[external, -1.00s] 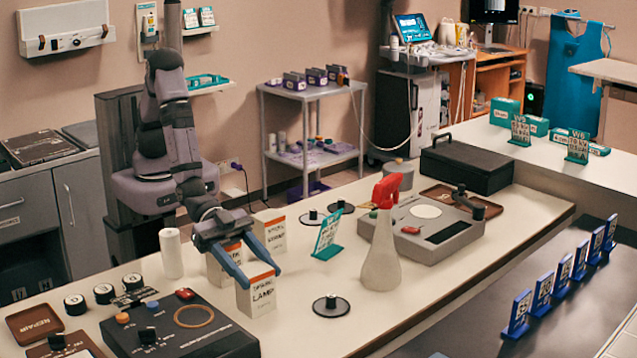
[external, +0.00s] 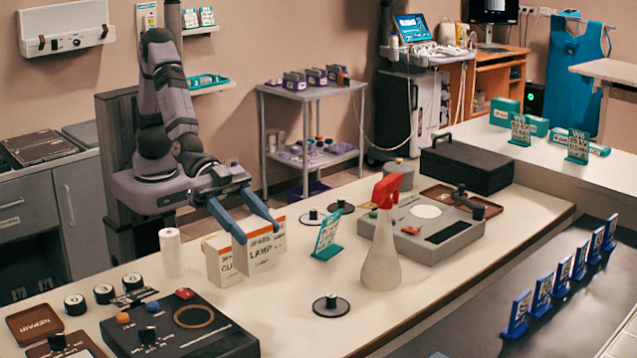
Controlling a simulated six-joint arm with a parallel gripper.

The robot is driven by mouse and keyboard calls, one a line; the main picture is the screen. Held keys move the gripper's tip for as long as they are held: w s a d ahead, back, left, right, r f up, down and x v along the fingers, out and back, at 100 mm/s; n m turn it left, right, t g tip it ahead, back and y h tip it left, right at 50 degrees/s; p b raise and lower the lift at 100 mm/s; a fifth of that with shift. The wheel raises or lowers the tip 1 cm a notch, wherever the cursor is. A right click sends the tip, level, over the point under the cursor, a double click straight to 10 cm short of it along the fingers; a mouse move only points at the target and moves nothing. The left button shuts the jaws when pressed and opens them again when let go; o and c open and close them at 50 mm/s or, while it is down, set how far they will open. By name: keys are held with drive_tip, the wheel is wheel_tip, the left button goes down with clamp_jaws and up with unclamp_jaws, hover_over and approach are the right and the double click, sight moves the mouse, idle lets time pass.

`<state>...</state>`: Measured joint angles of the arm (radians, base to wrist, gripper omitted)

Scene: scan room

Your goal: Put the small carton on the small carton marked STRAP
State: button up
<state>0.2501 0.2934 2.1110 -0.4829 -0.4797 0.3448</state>
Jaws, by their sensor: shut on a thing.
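My gripper (external: 259,234) is shut on the small white carton labelled LAMP (external: 261,257), with one blue finger on each side of its orange-edged top. The carton is upright and appears to be held above the counter. The small carton marked STRAP (external: 283,240) stands behind it. Only a strip at its right side seems to show, and its label is hidden. I cannot tell how far apart the two are. Another similar carton (external: 219,262), its label partly covered, stands just left of the held one.
A white cylinder (external: 171,253) stands to the left. A teal sign stand (external: 326,238) and a spray bottle with red head (external: 381,245) stand to the right. A dark control box (external: 180,325) lies in front. The counter between the box and the bottle is mostly clear.

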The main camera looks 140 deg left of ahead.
drive_tip(key=shift+n+y, duration=0.6)
drive_tip(key=shift+y, duration=0.1)
drive_tip(key=d+r+p, duration=0.1)
drive_tip(key=r+p, duration=0.2)
drive_tip(key=s+d+r+p, duration=0.1)
drive_tip(key=r+p, duration=0.2)
drive_tip(key=p, duration=0.1)
drive_tip(key=s+d+r+p, duration=0.1)
drive_tip(key=r+p, duration=0.2)
drive_tip(key=r, duration=0.1)
drive_tip(key=shift+s, duration=0.2)
drive_tip(key=s+a+n+g+y+p, duration=0.1)
drive_tip(key=s+a+n+g+y, duration=0.3)
drive_tip(key=s+a+n+y, duration=0.5)
drive_tip(key=s+a+n+g+y+p, duration=0.15)
drive_tip(key=s+a+n+g, duration=0.45)
drive_tip(key=a, duration=0.6)
drive_tip(key=shift+s+f+m+t+y, duration=0.15)
drive_tip(key=shift+f+m+t, duration=0.25)
drive_tip(key=shift+f, duration=1.25)
drive_tip(key=shift+s+f+m+t+y, duration=0.15)
drive_tip(key=shift+f+m, duration=0.3)
drive_tip(key=shift+f, duration=1.15)
drive_tip(key=shift+f+m+t+y, duration=0.15)
drive_tip(key=shift+f+m+t, duration=0.25)
drive_tip(key=shift+f, duration=1.25)
drive_tip(key=shift+g, duration=0.25)
